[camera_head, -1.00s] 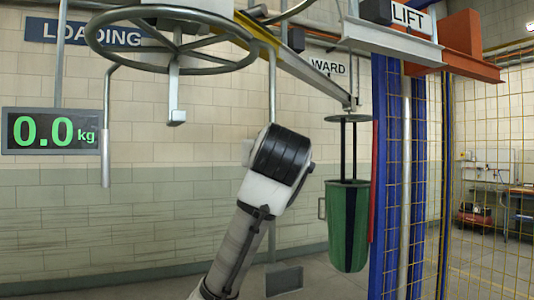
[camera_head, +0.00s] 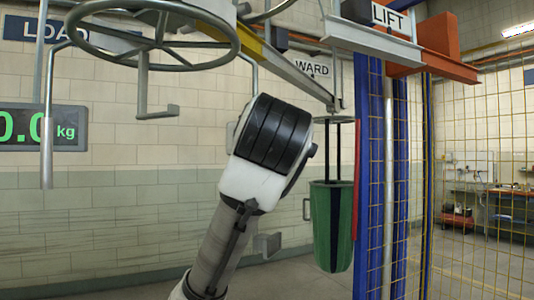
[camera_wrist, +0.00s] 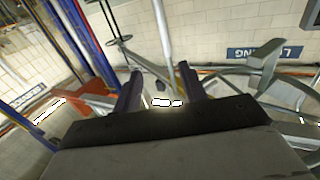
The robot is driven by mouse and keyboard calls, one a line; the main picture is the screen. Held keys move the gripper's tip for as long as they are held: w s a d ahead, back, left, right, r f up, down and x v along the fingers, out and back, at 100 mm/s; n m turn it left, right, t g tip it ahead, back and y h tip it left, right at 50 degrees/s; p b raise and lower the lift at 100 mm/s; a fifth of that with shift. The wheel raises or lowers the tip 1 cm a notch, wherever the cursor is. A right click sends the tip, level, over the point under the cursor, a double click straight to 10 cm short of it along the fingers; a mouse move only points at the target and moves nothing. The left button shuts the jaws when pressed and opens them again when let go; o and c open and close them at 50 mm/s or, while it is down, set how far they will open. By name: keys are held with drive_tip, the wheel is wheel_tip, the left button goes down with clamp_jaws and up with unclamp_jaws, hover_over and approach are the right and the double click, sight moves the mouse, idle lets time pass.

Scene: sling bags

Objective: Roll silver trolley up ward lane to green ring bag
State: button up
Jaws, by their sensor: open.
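The green bag (camera_head: 333,225) hangs upright from a dark ring (camera_head: 334,119) on two dark straps at the lower end of the ward lane, a sloping yellow and grey beam (camera_head: 297,74) beside the WARD sign (camera_head: 312,67). A silver hanger with a hooked foot (camera_head: 157,113) hangs below the round grey wheel frame; I cannot tell whether it belongs to the silver trolley. My gripper (camera_wrist: 160,73) shows in the wrist view with two dark fingers apart and nothing between them. In the head view my arm hides the gripper's fingers.
The grey wheel frame (camera_head: 150,37) is overhead at left. A blue post (camera_head: 365,170) and yellow mesh fence (camera_head: 455,200) stand right of the bag. The LIFT sign (camera_head: 388,17) is on an overhead beam. A scale display (camera_head: 42,127) is on the left wall.

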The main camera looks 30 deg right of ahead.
drive_tip(key=b+v, duration=0.1)
drive_tip(key=v, duration=0.6)
drive_tip(key=shift+d+b, duration=0.2)
drive_tip(key=shift+b, duration=0.15)
idle(0.5)
